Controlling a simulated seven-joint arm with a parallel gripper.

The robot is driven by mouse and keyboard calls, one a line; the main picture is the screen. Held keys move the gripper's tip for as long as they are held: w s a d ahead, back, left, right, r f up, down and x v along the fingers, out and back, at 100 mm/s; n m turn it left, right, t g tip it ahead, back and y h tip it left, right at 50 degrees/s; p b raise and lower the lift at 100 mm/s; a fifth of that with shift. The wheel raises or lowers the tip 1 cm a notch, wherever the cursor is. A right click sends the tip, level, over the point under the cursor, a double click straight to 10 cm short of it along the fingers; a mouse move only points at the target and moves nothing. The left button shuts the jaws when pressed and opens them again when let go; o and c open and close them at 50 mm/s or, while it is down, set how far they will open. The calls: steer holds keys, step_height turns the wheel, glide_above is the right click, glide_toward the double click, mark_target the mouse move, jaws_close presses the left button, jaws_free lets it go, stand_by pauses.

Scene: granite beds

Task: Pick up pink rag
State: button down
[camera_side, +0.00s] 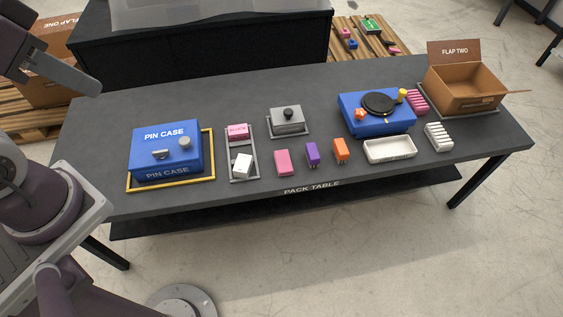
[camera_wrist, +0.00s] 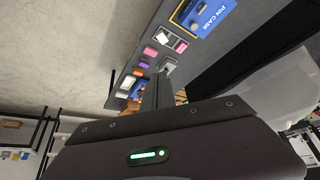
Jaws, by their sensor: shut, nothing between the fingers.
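No clear pink rag shows. A pink block-like piece (camera_side: 282,162) lies near the table's front edge, left of a purple piece; it also shows in the wrist view (camera_wrist: 150,52). A second pink piece, lettered BLOCK (camera_side: 238,131), sits in the back part of a grey-framed tray (camera_side: 256,165). A ribbed pink piece (camera_side: 417,102) lies beside the blue unit at the right. My gripper (camera_wrist: 163,78) is shut and empty. In the side view my gripper (camera_side: 97,88) is raised at the upper left, well apart from all the pink pieces.
A blue pin case (camera_side: 168,168) stands at the left. A white cube (camera_side: 242,166), a grey knobbed box (camera_side: 288,121), purple (camera_side: 312,154) and orange (camera_side: 341,150) pieces, a white tray (camera_side: 390,150) and an open carton (camera_side: 463,92) share the table (camera_side: 240,95). The back left is bare.

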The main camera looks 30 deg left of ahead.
stand_by(0.4)
jaws_free()
steer(key=m+g+h, duration=0.2)
steer(key=m+h, duration=0.1)
steer(key=m, duration=0.6)
glide_above(283, 160)
steer(key=s+a, duration=0.2)
step_height(283, 160, down, 46)
steer(key=x, duration=0.6)
steer(key=shift+s+d+f, duration=0.1)
steer(key=shift+f, duration=0.35)
